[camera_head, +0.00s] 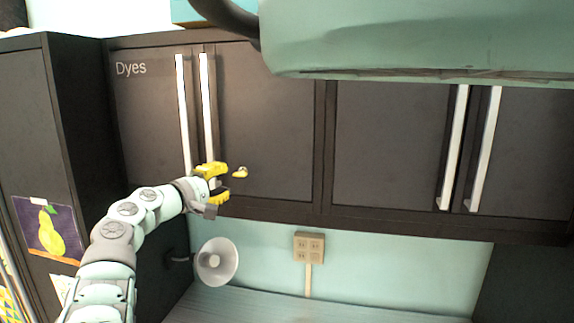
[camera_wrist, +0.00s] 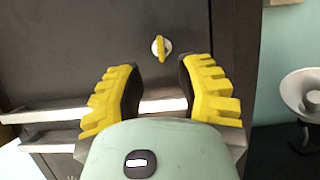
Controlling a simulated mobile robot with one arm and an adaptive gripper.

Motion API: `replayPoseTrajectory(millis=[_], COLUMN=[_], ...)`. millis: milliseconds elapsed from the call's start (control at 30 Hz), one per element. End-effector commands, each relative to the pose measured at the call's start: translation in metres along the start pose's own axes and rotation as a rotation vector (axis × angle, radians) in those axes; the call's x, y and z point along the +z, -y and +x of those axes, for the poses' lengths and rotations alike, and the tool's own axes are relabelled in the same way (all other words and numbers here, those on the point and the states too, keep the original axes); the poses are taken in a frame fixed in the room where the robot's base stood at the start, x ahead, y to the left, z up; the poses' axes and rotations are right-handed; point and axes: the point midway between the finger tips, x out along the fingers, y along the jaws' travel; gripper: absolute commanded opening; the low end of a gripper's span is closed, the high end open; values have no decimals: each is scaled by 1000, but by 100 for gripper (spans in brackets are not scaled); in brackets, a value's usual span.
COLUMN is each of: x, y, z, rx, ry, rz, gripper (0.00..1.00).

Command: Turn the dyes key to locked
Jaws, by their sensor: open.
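The dark cabinet labelled "Dyes" (camera_head: 131,69) hangs at the left in the head view, with two long pale handles. Its small yellow key (camera_head: 240,172) sits in a round lock low on the right-hand door. In the wrist view the key (camera_wrist: 160,47) shows on a pale disc, beyond the fingertips and between their lines. My gripper (camera_head: 222,182) has yellow fingers, is open and empty, and is just left of the key, apart from it. The wrist view shows both fingers (camera_wrist: 157,75) spread, with a handle crossing behind them.
The door handle (camera_head: 208,110) runs close behind my gripper. A second dark cabinet (camera_head: 390,130) is to the right. Below are a white horn-shaped fixture (camera_head: 217,262), a wall outlet (camera_head: 309,246) and a counter (camera_head: 330,309). A green rounded body fills the top right.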

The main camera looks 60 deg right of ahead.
Motion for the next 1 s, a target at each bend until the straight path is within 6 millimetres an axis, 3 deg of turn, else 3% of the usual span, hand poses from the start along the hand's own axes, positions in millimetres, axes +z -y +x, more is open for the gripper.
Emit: replayPoseTrajectory(millis=[500,1000], x=[2,4], y=[-1,1], z=[48,64], rx=[1,-1], ry=[3,6], rz=[-4,1], gripper=[36,36])
